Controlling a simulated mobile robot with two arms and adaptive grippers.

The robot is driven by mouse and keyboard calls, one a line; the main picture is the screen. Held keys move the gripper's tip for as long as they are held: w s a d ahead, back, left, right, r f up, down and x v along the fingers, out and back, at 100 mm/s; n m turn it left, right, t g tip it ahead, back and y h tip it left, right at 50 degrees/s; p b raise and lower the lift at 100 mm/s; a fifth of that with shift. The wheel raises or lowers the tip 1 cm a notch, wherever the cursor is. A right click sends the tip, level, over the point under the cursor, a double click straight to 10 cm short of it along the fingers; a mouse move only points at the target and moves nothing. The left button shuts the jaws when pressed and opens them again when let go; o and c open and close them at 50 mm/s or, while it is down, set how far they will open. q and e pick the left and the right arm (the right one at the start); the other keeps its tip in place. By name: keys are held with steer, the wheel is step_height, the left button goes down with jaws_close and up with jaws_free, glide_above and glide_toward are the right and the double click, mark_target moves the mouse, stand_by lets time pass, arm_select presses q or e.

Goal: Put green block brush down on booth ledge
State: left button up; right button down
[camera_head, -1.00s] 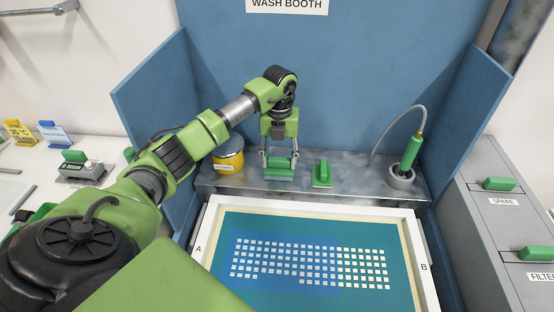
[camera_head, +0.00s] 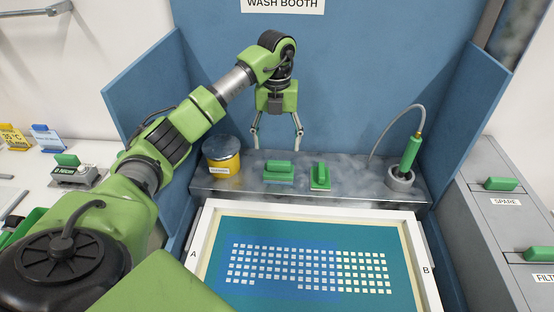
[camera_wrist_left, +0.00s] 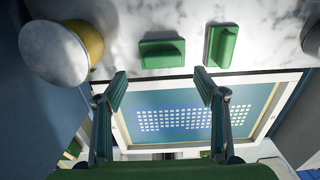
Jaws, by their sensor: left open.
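The green block brush (camera_head: 278,171) rests on the metal booth ledge (camera_head: 240,186), between the yellow jar and a second green brush. It also shows in the left wrist view (camera_wrist_left: 162,53), flat on the marbled-grey ledge. My left gripper (camera_head: 277,144) is open and empty, raised above and behind the brush, clear of it. In the left wrist view its two fingers (camera_wrist_left: 160,84) are spread wide with nothing between them. My right gripper is not seen.
A yellow jar with a grey lid (camera_head: 221,153) stands at the ledge's left end. A green spray wand (camera_head: 410,153) sits in a round holder (camera_head: 400,178) at the right. A framed screen (camera_head: 218,265) lies in front. Blue booth walls (camera_head: 350,70) enclose the back and sides.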

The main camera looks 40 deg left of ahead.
mark_target(277, 162)
arm_select(q)
steer(key=shift+r, duration=2.1)
